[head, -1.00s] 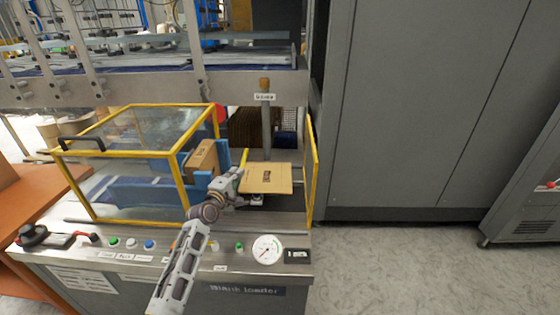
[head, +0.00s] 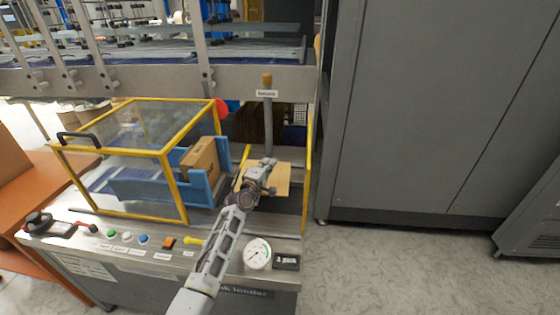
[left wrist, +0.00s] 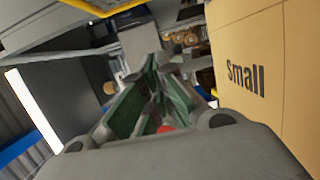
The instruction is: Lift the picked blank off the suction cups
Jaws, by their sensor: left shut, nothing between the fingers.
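The tan cardboard blank (head: 283,178) lies in the open bay of the blank loader, right of the yellow-framed guard. My left gripper (head: 268,164) is in front of the blank in the head view and covers part of it. Its fingers are close together with nothing between them; they also show in the left wrist view (left wrist: 164,68). A cardboard panel marked "Small" (left wrist: 245,75) stands beside the fingers on the right in the left wrist view. I cannot tell whether the gripper touches the blank. The suction cups are hidden. My right gripper is not in view.
The yellow-framed clear guard (head: 135,150) stands left of the bay, with a blue magazine (head: 150,188) holding cardboard. Buttons and a gauge (head: 257,253) line the front panel. A grey cabinet (head: 420,110) stands right.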

